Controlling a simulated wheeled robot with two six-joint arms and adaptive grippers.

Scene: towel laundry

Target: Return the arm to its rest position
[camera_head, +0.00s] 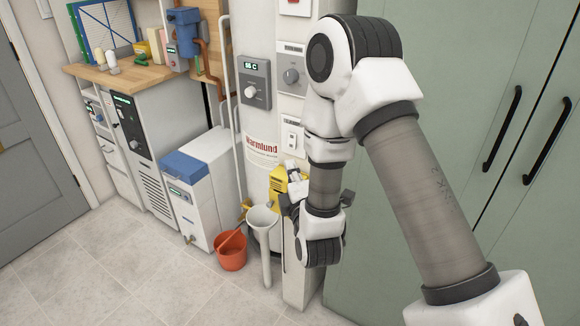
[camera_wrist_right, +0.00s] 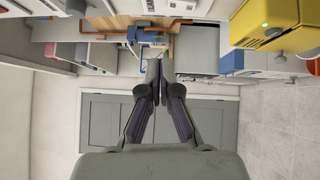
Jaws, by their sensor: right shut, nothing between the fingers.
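My right arm (camera_head: 412,190) comes in from the lower right of the head view, bends at a high elbow and hangs down in front of the boiler column. Its wrist (camera_head: 322,240) is low beside a yellow box; the fingers are hard to make out there. In the right wrist view my right gripper (camera_wrist_right: 156,78) has its fingertips together with nothing between them. It points toward the grey door (camera_wrist_right: 100,122), apart from everything. My left gripper is in neither view.
The yellow box (camera_head: 279,182) is close by the wrist, also in the wrist view (camera_wrist_right: 272,28). A white funnel (camera_head: 262,216) and orange bucket (camera_head: 231,254) stand left of the wrist. Green cabinets (camera_head: 470,70) are behind the arm. The tiled floor (camera_head: 110,265) at left is clear.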

